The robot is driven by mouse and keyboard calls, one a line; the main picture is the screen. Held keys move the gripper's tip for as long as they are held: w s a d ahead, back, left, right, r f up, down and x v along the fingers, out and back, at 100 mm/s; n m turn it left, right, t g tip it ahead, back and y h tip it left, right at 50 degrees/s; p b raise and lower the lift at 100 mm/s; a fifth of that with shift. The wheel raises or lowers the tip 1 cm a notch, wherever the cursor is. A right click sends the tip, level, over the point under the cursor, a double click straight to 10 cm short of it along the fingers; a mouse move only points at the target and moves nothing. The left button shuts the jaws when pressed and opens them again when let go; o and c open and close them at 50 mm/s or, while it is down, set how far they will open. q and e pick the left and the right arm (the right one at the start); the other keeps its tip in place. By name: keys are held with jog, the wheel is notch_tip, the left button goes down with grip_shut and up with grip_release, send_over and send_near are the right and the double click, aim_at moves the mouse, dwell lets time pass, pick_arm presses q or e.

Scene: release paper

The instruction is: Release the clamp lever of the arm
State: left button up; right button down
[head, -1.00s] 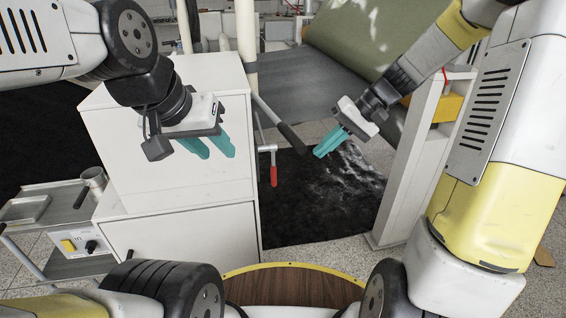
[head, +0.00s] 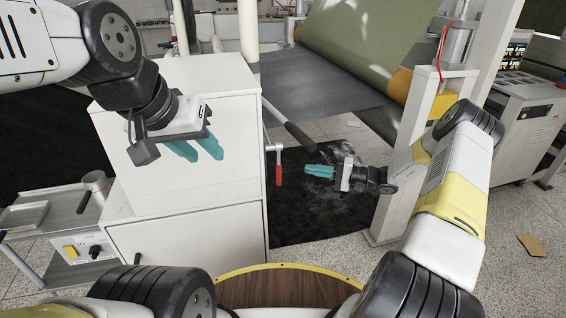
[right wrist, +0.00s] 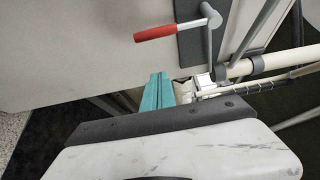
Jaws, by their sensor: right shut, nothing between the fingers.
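The clamp lever with a red handle (head: 278,175) hangs downward beside the right side of the white cabinet. In the right wrist view its red handle (right wrist: 155,33) lies above the fingertips, joined to a grey metal crank. My right gripper (head: 307,171) points left at it, a short gap to its right in the head view. Its teal fingers (right wrist: 161,76) are shut together and hold nothing; I see no contact with the handle. My left gripper (head: 206,155) has its teal fingers apart and empty in front of the cabinet.
The white cabinet (head: 180,185) stands on the left, with a grey cart (head: 60,245) beside it. A dark-gripped bar (head: 300,136) slants near the lever. A white post (head: 405,170) stands behind my right arm. A dark mat (head: 310,225) covers the floor between.

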aim_at(279, 166)
jog(key=shift+w+f, duration=0.1)
jog(key=shift+f, duration=0.05)
jog(key=s+a, duration=0.1)
jog(key=a, duration=0.8)
jog(key=shift+s+a, duration=0.15)
jog(key=shift+s, duration=0.05)
dwell(0.3)
jog(key=shift+s, duration=0.1)
